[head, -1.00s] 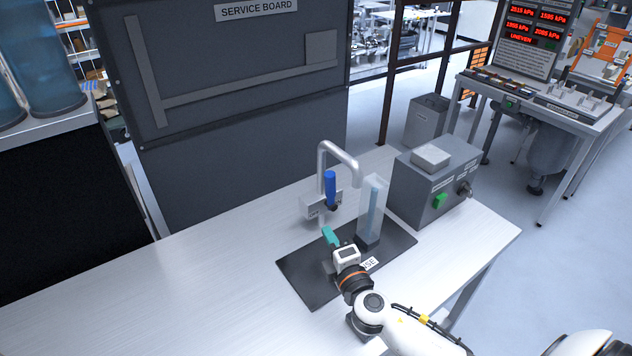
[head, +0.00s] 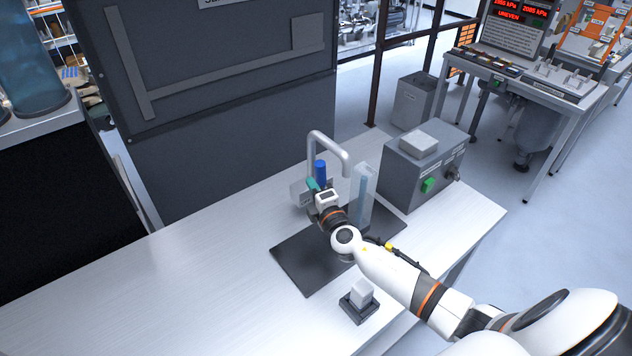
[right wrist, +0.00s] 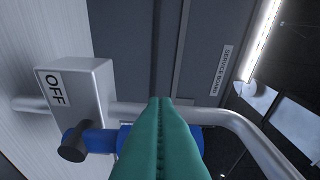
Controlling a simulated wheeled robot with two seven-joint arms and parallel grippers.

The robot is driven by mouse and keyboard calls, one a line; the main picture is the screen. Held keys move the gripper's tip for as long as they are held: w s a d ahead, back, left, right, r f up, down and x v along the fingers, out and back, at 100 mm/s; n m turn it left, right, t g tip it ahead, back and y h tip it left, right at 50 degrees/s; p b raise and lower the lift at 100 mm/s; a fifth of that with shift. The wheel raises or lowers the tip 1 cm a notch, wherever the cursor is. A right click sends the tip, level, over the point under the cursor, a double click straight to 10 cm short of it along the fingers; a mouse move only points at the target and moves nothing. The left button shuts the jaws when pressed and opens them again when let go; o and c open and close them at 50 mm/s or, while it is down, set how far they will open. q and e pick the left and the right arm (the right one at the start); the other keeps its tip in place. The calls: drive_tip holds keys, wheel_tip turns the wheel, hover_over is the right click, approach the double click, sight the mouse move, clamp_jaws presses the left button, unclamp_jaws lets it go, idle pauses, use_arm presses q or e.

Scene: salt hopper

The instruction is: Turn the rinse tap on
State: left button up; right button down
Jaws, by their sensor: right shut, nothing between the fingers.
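The rinse tap is a grey bent pipe (head: 329,141) with a blue handle (head: 321,168) at the back of the dark mat (head: 298,268). In the right wrist view the blue handle (right wrist: 104,140) lies behind my fingers, and a grey block (right wrist: 85,88) beside it reads OFF. My right gripper (head: 313,184) has teal fingers, pressed together and empty, right at the handle. In the wrist view the shut fingertips (right wrist: 160,102) overlap the handle and pipe; I cannot tell whether they touch. The lower handle is hidden in the head view. My left gripper is out of view.
A clear upright tube (head: 363,195) stands just right of the tap. A grey box (head: 412,178) with a green switch (head: 428,186) is farther right. A small block on a dark base (head: 360,300) sits near the front edge. The left table is clear.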

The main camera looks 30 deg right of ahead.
sight(319, 175)
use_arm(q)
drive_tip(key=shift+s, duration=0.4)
use_arm(e)
drive_tip(key=shift+w+d, duration=0.1)
drive_tip(key=shift+d, duration=0.35)
drive_tip(key=shift+d+r+b, duration=0.2)
drive_tip(key=shift+d+b, duration=0.45)
drive_tip(key=shift+d, duration=0.05)
drive_tip(key=shift+w+d+r, duration=0.15)
drive_tip(key=shift+d+r, duration=0.1)
drive_tip(key=shift+d, duration=0.1)
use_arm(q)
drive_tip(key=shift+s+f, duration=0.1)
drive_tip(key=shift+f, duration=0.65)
